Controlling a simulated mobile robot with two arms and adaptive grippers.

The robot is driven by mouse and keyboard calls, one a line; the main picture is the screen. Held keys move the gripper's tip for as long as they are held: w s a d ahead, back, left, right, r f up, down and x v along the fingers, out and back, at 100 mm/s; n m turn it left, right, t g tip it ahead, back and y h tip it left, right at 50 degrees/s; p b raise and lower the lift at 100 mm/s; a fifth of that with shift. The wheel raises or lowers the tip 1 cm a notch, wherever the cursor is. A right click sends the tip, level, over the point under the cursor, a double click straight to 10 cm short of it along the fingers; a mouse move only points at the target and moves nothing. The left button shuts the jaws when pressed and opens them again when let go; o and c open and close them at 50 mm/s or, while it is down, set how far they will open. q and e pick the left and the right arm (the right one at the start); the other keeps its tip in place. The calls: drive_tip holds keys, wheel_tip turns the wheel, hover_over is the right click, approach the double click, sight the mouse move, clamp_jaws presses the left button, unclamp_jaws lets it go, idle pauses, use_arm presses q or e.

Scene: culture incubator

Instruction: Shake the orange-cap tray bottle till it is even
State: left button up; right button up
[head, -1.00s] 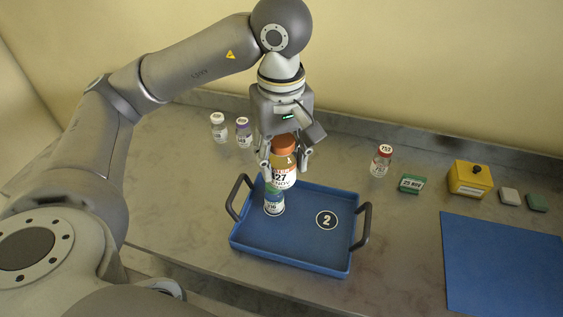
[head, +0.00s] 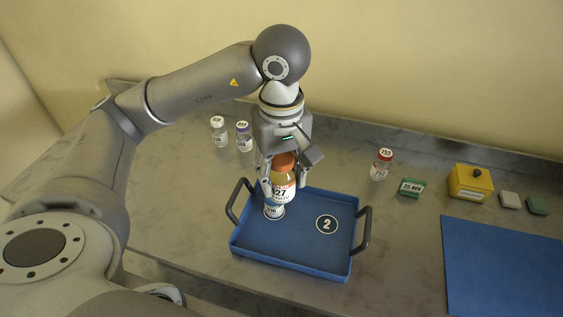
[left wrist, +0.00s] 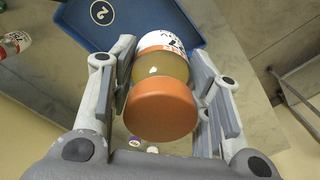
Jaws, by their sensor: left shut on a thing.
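The orange-cap bottle (head: 284,183) has a white label reading 27 and yellowish contents. My left gripper (head: 280,172) is shut on it and holds it upright above the back left part of the blue tray (head: 300,245). In the left wrist view the bottle (left wrist: 163,70) sits between the fingers of the gripper (left wrist: 165,85), its orange cap towards the camera. I cannot tell whether the two touch. My right gripper is not in view.
To the right are a red-cap bottle (head: 381,164), a green box (head: 412,188), a yellow box (head: 470,183), small blocks (head: 510,200) and a blue mat (head: 505,265). The tray's right part is clear.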

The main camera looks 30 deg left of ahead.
sight(282, 156)
use_arm(q)
wheel_tip(282, 156, down, 3)
drive_tip(key=shift+f, duration=0.15)
wheel_tip(282, 156, up, 7)
drive_tip(key=shift+r, duration=0.1)
wheel_tip(282, 156, down, 7)
drive_tip(key=shift+f, duration=0.1)
idle(0.4)
